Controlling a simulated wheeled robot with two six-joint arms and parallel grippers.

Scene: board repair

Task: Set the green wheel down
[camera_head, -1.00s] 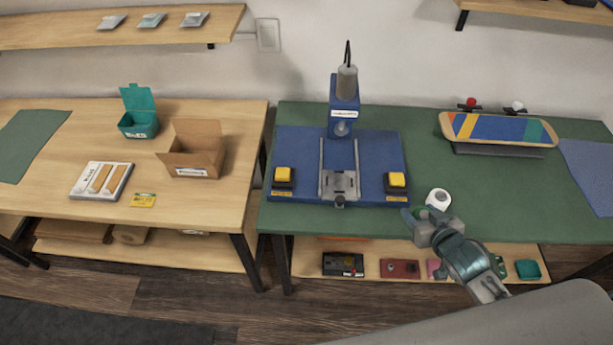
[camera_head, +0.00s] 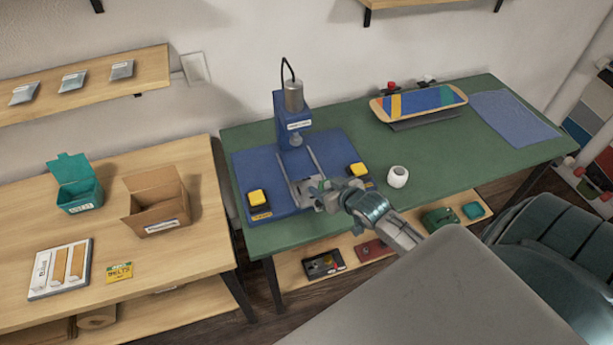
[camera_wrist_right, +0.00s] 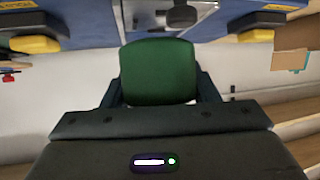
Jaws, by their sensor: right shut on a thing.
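The green wheel (camera_wrist_right: 158,70) fills the middle of the right wrist view, between the dark fingers of my right gripper (camera_wrist_right: 155,92). In the head view my right gripper (camera_head: 322,192) is over the front of the blue press (camera_head: 250,172), at its metal fixture (camera_head: 289,176). The gripper is shut on the wheel, and the wheel is mostly hidden there. I cannot tell whether the wheel touches the fixture. My left gripper is not in view.
Yellow buttons (camera_head: 257,197) flank the fixture. A white cylindrical thing (camera_head: 398,177) stands right of the press on the green bench top (camera_head: 450,150). A striped skateboard deck (camera_head: 418,101) lies behind it. A wooden table (camera_head: 185,245) with boxes stands left.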

